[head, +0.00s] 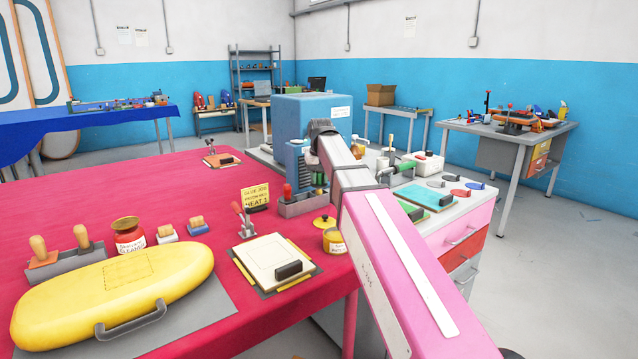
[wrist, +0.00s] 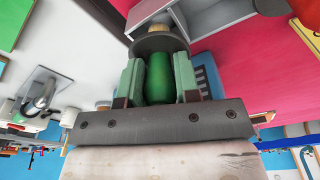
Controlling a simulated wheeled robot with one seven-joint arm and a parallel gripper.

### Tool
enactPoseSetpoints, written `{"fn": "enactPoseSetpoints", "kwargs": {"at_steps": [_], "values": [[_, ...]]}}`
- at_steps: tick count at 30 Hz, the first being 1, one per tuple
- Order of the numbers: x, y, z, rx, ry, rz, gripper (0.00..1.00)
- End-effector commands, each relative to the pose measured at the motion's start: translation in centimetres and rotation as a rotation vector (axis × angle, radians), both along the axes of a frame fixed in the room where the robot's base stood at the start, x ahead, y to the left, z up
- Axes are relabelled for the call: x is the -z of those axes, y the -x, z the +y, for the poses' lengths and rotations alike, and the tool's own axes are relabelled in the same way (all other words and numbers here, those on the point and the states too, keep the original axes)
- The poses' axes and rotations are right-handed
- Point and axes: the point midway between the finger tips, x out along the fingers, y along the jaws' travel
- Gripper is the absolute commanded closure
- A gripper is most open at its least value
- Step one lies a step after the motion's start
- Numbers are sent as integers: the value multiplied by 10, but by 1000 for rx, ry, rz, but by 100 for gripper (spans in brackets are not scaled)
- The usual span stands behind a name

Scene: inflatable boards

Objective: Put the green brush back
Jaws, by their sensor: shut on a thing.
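In the wrist view my gripper (wrist: 159,75) is shut on the green brush (wrist: 159,78), with its green handle between two pale green jaws. A dark round collar and a tan tip show past the jaws. In the head view my arm crosses the middle, and I cannot make out the gripper or held brush clearly. A grey holder (head: 302,207) with a red-handled tool (head: 287,192) stands at the pink table's right edge. A grey open container, which may be this holder, shows just beyond the brush in the wrist view (wrist: 205,14).
A yellow-lidded jar (head: 334,241) and a clipboard-like board (head: 273,262) are near the holder. A blue machine (head: 300,112) stands behind it. A yellow inflatable (head: 115,290) lies front left. The white bench (head: 455,212) at right is cluttered; the pink table's (head: 120,190) back left is clear.

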Motion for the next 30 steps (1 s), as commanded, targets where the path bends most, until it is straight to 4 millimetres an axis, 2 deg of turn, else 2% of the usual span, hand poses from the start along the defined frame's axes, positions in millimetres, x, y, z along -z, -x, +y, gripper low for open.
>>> {"fn": "enactPoseSetpoints", "kwargs": {"at_steps": [4, 23, 24, 26, 30], "values": [[17, 1, 0, 0, 0, 0, 92], [26, 0, 0, 0, 0, 0, 92], [26, 0, 0, 0, 0, 0, 64], [26, 0, 0, 0, 0, 0, 44], [26, 0, 0, 0, 0, 0, 44]]}}
